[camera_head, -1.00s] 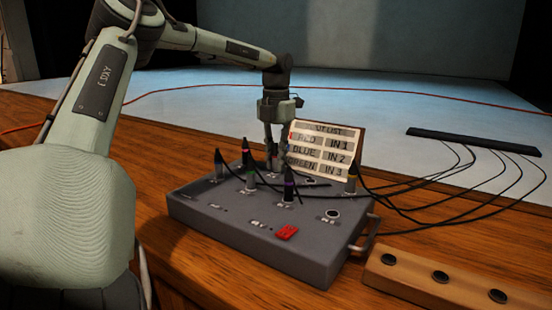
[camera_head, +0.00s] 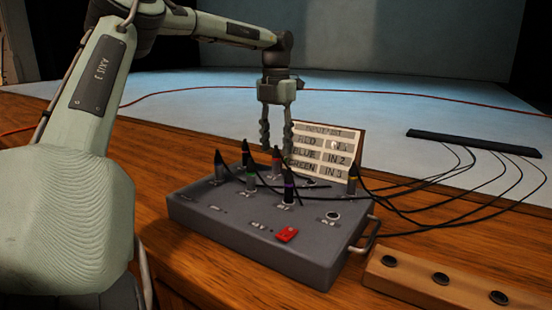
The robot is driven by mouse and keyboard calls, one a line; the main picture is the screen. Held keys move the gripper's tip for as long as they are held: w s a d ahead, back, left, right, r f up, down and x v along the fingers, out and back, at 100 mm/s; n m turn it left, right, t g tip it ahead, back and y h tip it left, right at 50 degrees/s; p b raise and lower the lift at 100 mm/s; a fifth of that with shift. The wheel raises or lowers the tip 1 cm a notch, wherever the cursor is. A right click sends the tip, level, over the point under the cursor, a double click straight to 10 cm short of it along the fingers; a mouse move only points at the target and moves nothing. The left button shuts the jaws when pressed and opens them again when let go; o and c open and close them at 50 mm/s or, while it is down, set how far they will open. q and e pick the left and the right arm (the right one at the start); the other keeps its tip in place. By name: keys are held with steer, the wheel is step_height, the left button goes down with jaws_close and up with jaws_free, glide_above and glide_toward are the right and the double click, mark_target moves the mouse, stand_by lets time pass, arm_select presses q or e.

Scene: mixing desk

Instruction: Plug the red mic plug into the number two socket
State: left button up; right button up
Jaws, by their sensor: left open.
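The red-banded plug (camera_head: 276,161) stands upright in the back row of the grey mixing box (camera_head: 245,240). My left gripper (camera_head: 276,150) is open, pointing down, with its fingertips apart at about the height of the plug's top; I see no contact. The number labels by the sockets are too small to read, so I cannot tell which socket the red plug is in. An empty socket (camera_head: 332,215) shows at the front right of the box. My right gripper is not in view.
A card (camera_head: 327,150) behind lists RED IN 1, BLUE IN 2, GREEN IN 3. Black cables (camera_head: 480,205) trail right. A wooden block (camera_head: 450,285) has holes.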

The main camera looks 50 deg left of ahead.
arm_select(q)
step_height(320, 180, up, 7)
steer(key=shift+f, duration=0.15)
steer(key=shift+s, duration=0.1)
stand_by(0.6)
